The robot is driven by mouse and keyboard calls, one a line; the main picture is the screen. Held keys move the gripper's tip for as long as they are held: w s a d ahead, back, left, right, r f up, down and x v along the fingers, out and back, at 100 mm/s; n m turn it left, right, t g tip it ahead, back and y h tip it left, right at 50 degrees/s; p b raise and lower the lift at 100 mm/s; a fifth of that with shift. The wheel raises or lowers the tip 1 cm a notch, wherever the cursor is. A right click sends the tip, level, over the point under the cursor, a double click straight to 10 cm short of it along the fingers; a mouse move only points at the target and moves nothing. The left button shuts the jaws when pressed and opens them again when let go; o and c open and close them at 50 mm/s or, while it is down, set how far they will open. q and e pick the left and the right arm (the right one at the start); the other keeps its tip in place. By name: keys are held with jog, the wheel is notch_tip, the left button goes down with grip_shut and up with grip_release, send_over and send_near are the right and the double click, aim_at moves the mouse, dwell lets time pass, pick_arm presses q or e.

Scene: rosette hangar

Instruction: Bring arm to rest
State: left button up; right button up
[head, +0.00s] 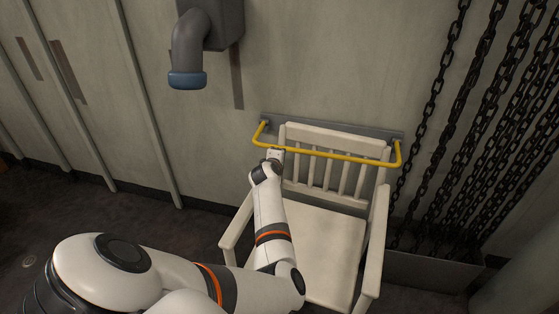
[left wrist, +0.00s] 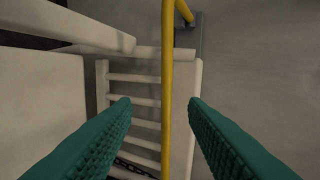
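My left arm reaches up from the bottom of the head view, its left gripper (head: 275,155) at the left part of the yellow bar (head: 335,156). In the left wrist view the left gripper (left wrist: 160,101) has its two teal fingers spread wide. The yellow bar (left wrist: 168,80) runs through the gap between them and touches neither finger in the picture. How deep the bar sits between the fingers I cannot tell. My right gripper is in neither view.
A white slatted chair (head: 318,232) stands against the wall under the bar, below my forearm. Black chains (head: 480,120) hang at the right above a grey trough (head: 435,270). A grey pipe with a blue rim (head: 187,80) juts from the wall, upper left.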

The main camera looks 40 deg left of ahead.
pick_arm(q)
jog(key=s+d+f+m+g+h, duration=0.1)
jog(key=s+d+f+m, duration=0.4)
jog(key=f, duration=0.5)
jog(key=s+d+f+m+g+h, duration=0.1)
jog(key=s+d+f+m, duration=0.4)
jog(key=f, duration=0.5)
jog(key=s+d+f+m+g+h, duration=0.2)
jog(key=s+d+f+m, duration=0.3)
jog(key=d+f, duration=0.3)
jog(key=shift+s+d+f, duration=0.1)
jog(key=shift+s+f, duration=0.05)
jog(key=shift+f, duration=0.75)
jog(key=s+d+f+m+g, duration=0.2)
jog(key=s+f, duration=0.3)
jog(key=s, duration=0.8)
jog(key=s+d+f+m+g+h, duration=0.1)
jog(key=s+d+f+m, duration=0.3)
jog(key=s, duration=0.9)
jog(key=s+d+f+m+g+h, duration=0.1)
jog(key=s+d+f+m+g, duration=0.2)
jog(key=s, duration=0.9)
notch_tip(320, 180, down, 3)
jog(key=shift+s+d+r+m, duration=0.1)
jog(key=shift+s+d+m, duration=0.35)
jog(key=shift+m, duration=0.65)
jog(key=shift+w, duration=0.1)
